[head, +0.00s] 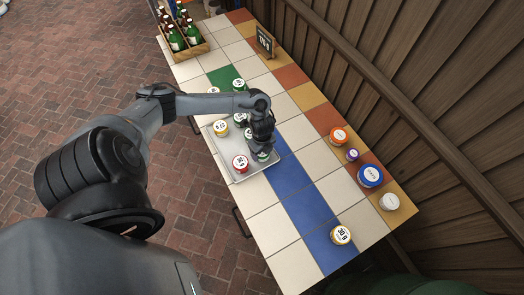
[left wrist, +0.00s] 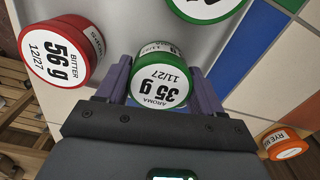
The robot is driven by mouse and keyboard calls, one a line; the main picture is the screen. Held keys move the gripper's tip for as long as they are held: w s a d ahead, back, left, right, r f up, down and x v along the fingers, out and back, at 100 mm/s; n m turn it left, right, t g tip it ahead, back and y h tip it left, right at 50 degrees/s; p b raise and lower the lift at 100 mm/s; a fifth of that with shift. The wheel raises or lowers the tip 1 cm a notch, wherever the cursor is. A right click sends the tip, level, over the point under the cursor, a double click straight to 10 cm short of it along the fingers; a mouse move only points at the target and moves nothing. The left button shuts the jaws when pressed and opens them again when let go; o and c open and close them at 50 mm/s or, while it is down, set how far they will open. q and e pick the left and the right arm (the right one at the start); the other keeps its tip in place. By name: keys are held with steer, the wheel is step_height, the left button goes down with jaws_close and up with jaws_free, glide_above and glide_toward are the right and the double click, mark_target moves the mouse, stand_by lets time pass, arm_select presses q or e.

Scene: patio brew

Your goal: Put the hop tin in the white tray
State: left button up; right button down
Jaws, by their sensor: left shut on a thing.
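My left gripper (head: 262,148) is shut on a green-lidded hop tin (left wrist: 160,84), labelled "AROMA 35 g 11/27". The tin sits upright between the fingers. In the head view its green lid (head: 263,156) shows below the gripper, over the near right part of the white tray (head: 224,144). I cannot tell whether the tin touches the tray floor. A red tin (head: 240,162) marked "BITTER 56 g" stands in the tray, left of the held tin; it also shows in the left wrist view (left wrist: 60,52). My right gripper is out of view.
Another green tin (left wrist: 205,6) is close ahead of the held one. A yellow tin (head: 220,128) stands in the tray. Orange (head: 338,135), purple (head: 352,155), blue (head: 370,176) and white (head: 389,201) tins line the wall side. A bottle crate (head: 186,42) is at the far end.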

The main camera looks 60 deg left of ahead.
arm_select(q)
steer(key=shift+f, duration=0.1)
steer(key=o, duration=0.8)
steer(key=shift+o, duration=0.2)
